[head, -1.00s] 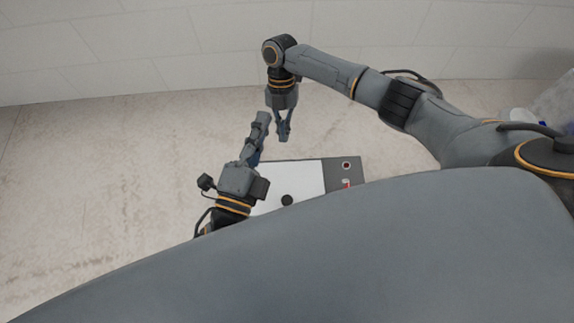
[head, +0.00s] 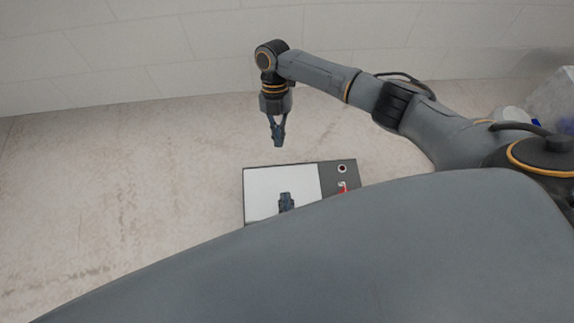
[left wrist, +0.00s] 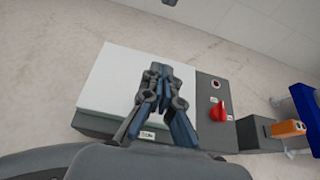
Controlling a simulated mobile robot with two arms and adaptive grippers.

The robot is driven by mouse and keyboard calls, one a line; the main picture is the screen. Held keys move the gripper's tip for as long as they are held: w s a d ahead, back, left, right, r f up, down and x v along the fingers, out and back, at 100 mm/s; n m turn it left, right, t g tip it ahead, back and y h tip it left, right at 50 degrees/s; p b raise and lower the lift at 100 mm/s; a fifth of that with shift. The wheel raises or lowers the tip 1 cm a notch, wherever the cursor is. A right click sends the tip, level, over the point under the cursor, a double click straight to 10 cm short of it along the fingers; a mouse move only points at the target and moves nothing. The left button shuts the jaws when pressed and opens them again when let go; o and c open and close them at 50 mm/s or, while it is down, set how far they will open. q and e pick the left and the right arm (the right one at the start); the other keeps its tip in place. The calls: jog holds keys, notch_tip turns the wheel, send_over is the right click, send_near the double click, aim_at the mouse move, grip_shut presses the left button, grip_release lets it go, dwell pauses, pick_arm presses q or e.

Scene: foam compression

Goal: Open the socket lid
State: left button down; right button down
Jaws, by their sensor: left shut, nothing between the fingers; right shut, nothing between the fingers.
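A dark grey box (head: 331,173) with a flat white panel (head: 262,189), which looks like the lid, lies on the surface. The panel appears closed and flat; it also shows in the left wrist view (left wrist: 116,72). My left gripper (head: 286,197) is shut and empty over the panel's near part; most of it is hidden behind my body. In the left wrist view its fingertips (left wrist: 158,70) are together over the panel. I cannot tell whether they touch it. My right gripper (head: 277,143) is shut and empty beyond the box's far edge.
An orange part (left wrist: 288,128) and a blue object (left wrist: 308,103) lie to the right. The surface left of the box is clear.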

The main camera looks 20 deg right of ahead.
pick_arm(q)
jog(key=w+d, duration=0.2)
jog(key=w, duration=0.6)
jog(key=shift+d+f, duration=0.3)
jog(key=shift+f, duration=0.05)
dwell(0.9)
pick_arm(e)
jog(key=c, duration=1)
grip_release()
